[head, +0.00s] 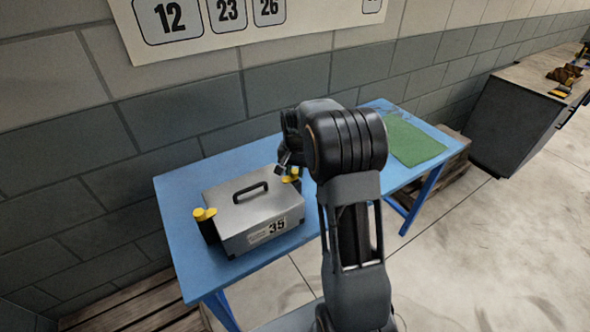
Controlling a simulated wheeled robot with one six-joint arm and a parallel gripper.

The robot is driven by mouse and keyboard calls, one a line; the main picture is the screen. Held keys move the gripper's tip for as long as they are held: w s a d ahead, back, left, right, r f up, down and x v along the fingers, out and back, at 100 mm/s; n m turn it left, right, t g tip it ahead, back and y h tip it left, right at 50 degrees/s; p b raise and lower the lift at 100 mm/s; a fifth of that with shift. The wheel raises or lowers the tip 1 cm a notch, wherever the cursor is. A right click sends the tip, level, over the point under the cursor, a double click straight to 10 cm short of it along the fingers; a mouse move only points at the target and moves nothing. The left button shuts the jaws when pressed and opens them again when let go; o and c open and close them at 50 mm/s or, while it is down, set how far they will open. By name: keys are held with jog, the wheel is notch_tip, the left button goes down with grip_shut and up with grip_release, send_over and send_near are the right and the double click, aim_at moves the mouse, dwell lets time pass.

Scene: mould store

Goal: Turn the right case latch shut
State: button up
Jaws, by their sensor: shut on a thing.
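A grey metal case (255,217) with a black top handle and a label reading 35 sits on the blue table (180,190). Its left latch (204,213) is yellow on a black mount at the case's left side. The right latch (291,178), also yellow, shows at the case's right side, partly covered by my gripper (285,170). My gripper is shut on the right latch, reaching it from above. My arm hides part of the table right of the case. The exact turn of the right latch cannot be told.
A green mat (412,142) lies on the table's right part, behind my arm. A dark cabinet (515,120) with tools on top stands at the far right. Wooden pallets (135,305) lie on the floor by the wall. A numbered board (230,25) hangs above.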

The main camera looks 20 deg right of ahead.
aim_at(295, 170)
dwell(0.4)
jog(key=o, duration=0.9)
jog(key=shift+o, duration=0.2)
jog(key=shift+r, duration=0.1)
notch_tip(295, 170, up, 14)
jog(key=shift+f, duration=0.2)
jog(key=s+a+f+n+t, duration=0.2)
jog(key=s+a+n, duration=0.2)
jog(key=s, duration=0.7)
jog(key=s+a+f+n+t, duration=0.1)
jog(key=s+a+f+n, duration=0.1)
jog(key=s+a, duration=0.4)
jog(key=s+n, duration=0.1)
jog(key=s, duration=0.3)
jog(key=shift+s+a+f+n+t, duration=0.25)
jog(key=shift+s+n+t, duration=0.15)
